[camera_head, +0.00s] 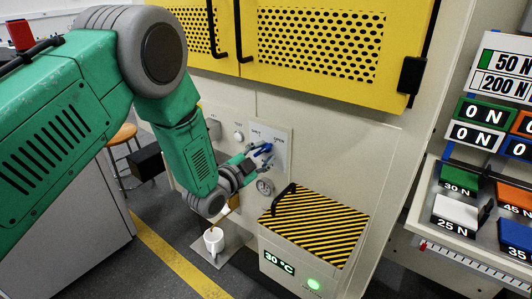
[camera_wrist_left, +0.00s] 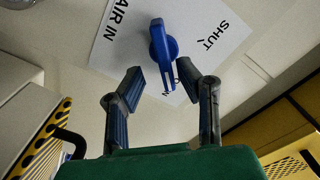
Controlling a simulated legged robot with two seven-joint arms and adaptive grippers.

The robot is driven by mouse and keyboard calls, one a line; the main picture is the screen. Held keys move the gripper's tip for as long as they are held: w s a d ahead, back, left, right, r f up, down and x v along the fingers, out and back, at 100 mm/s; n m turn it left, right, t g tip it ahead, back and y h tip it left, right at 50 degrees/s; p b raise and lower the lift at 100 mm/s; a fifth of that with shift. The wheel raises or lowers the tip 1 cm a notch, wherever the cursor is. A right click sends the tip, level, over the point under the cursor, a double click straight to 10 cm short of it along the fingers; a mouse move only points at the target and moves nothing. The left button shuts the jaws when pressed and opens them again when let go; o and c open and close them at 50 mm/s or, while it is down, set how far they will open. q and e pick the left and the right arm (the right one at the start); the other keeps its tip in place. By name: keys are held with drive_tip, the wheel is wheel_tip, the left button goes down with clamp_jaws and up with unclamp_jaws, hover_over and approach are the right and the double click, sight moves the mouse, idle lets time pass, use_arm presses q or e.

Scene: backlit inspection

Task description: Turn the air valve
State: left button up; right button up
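The air valve is a blue lever (camera_head: 264,149) on a pale panel (camera_head: 282,180) with SHUT and OPEN labels. In the left wrist view the blue lever (camera_wrist_left: 162,42) shows large, with its long end pointing down toward my fingers over a partly hidden label. My left gripper (camera_head: 251,159) is at the panel, close to the lever. In the left wrist view the gripper (camera_wrist_left: 158,73) is open, one finger on each side of the lever's end, with gaps visible. Contact cannot be told. My right gripper is out of view.
A box with a striped lid (camera_head: 318,222), black handle and 30 °C display stands below right of the panel. A white mug (camera_head: 214,241) stands below the gripper. Yellow perforated doors (camera_head: 318,42) are above. A rack of labelled blocks (camera_head: 457,212) is at the right.

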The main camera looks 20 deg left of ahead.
use_arm(q)
drive_tip(key=shift+w+d, duration=0.1)
drive_tip(key=shift+w, duration=0.5)
drive_tip(key=shift+a+f, duration=0.15)
drive_tip(key=shift+a, duration=0.65)
drive_tip(key=c, duration=0.4)
drive_tip(key=shift+d, duration=0.15)
clamp_jaws()
drive_tip(key=shift+d, duration=0.35)
drive_tip(key=shift+a, duration=0.1)
